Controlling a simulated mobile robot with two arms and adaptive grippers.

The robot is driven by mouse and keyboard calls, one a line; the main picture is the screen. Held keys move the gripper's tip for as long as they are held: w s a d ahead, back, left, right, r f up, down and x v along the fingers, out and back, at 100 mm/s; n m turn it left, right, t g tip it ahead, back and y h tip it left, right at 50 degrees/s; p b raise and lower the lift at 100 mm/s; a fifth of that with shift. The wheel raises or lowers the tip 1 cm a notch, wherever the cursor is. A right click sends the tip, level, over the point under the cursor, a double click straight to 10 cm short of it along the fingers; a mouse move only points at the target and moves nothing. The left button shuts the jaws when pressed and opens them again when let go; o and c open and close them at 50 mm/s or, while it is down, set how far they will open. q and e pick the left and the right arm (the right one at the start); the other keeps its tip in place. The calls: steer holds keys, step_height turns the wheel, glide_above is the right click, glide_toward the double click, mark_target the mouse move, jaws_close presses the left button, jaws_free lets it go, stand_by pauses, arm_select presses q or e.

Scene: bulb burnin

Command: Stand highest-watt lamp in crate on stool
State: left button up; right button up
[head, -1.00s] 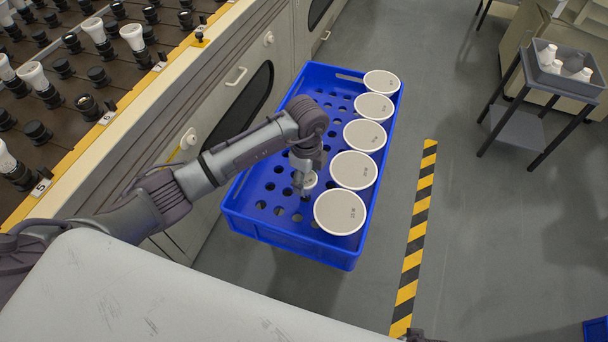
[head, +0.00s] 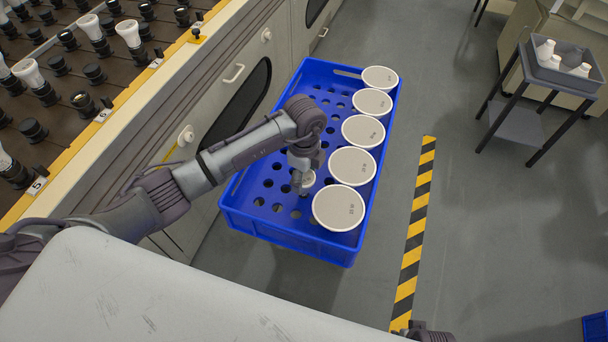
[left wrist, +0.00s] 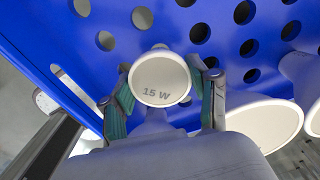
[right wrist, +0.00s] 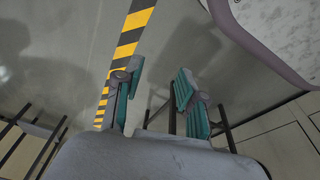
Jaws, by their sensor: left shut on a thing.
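My left gripper (head: 302,184) is shut on a small white lamp (left wrist: 160,80) with "15 W" on its round face; it also shows in the head view (head: 309,179). The lamp is over the left part of the blue crate (head: 292,240), face up; whether its base touches the floor is hidden. Several larger round-faced lamps stand in a row along the crate's right side, the nearest (head: 339,208) biggest; their labels are too small to read surely. A grey crate (head: 566,79) with white items sits on a dark stand (head: 518,122). My right gripper (right wrist: 155,95) is open and empty.
Another blue container (head: 597,328) shows at bottom right.

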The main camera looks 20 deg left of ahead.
arm_select(q)
steer(key=shift+f, duration=0.35)
steer(key=shift+f+b, duration=0.25)
steer(key=shift+b, duration=0.1)
arm_select(e)
steer(key=shift+w+r, duration=0.2)
steer(key=shift+r, duration=0.35)
steer(key=shift+w+r, duration=0.2)
steer(key=shift+r, duration=0.35)
arm_select(q)
steer(key=shift+f, duration=0.2)
arm_select(e)
steer(key=shift+r, duration=0.3)
arm_select(q)
steer(key=shift+f+b, duration=0.4)
steer(key=shift+f, duration=0.15)
steer(key=o, duration=1.2)
steer(key=shift+o, duration=0.2)
steer(key=shift+r, duration=0.1)
step_height(320, 180, up, 12)
steer(key=shift+f, duration=0.1)
arm_select(e)
steer(key=r, duration=0.1)
steer(key=w+r, duration=0.1)
steer(key=shift+r, duration=0.3)
arm_select(q)
steer(key=shift+d, duration=0.1)
